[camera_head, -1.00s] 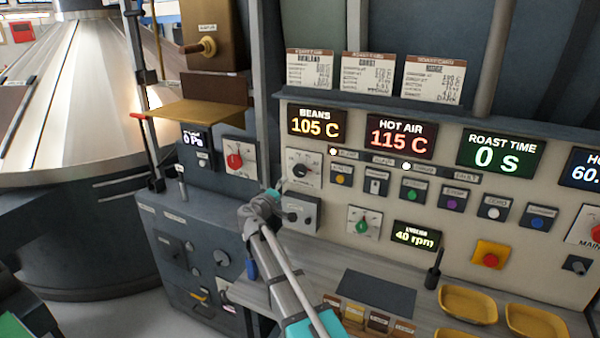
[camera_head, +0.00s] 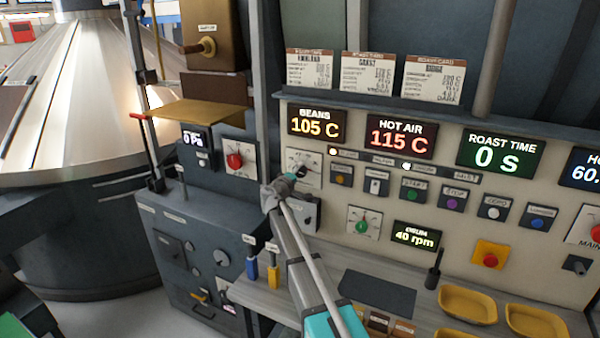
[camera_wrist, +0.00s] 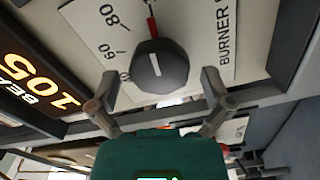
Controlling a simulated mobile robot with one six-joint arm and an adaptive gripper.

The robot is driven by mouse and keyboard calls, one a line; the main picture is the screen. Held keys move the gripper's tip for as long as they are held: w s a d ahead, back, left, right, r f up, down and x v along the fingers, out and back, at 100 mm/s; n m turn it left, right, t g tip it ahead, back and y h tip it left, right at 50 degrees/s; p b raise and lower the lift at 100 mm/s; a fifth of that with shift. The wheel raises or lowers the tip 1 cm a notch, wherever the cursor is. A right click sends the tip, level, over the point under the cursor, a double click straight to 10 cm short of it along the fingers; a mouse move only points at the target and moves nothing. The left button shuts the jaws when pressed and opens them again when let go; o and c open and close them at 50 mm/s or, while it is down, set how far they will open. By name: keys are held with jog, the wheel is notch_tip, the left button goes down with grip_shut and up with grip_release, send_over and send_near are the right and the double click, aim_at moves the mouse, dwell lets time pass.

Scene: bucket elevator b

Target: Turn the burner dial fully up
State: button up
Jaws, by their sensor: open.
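The burner dial is a dark round knob with a white line on its face. In the wrist view the burner dial (camera_wrist: 160,66) sits on a white plate (camera_wrist: 195,25) marked 60 and 80 and partly lettered "BURNER". My gripper (camera_wrist: 160,77) is open, with one finger on each side of the dial. I cannot tell whether either finger touches it. In the head view my gripper (camera_head: 297,174) is at the dial's plate (camera_head: 309,160) and partly hides the dial.
A grey box (camera_head: 307,213) projects from the panel just below my gripper. The hot air display (camera_head: 401,136) and several buttons lie to the right. A red-knobbed dial (camera_head: 235,160) is to the left. Yellow trays (camera_head: 468,305) stand on the counter at lower right.

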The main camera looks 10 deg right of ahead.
jog(key=shift+x, duration=0.8)
jog(key=shift+c, duration=0.3)
jog(key=c, duration=0.9)
jog(key=shift+c, duration=0.2)
jog(key=shift+m, duration=0.4)
jog(key=o, duration=1)
jog(key=shift+s, duration=0.15)
jog(key=v, duration=1.1)
jog(key=shift+s+a, duration=0.3)
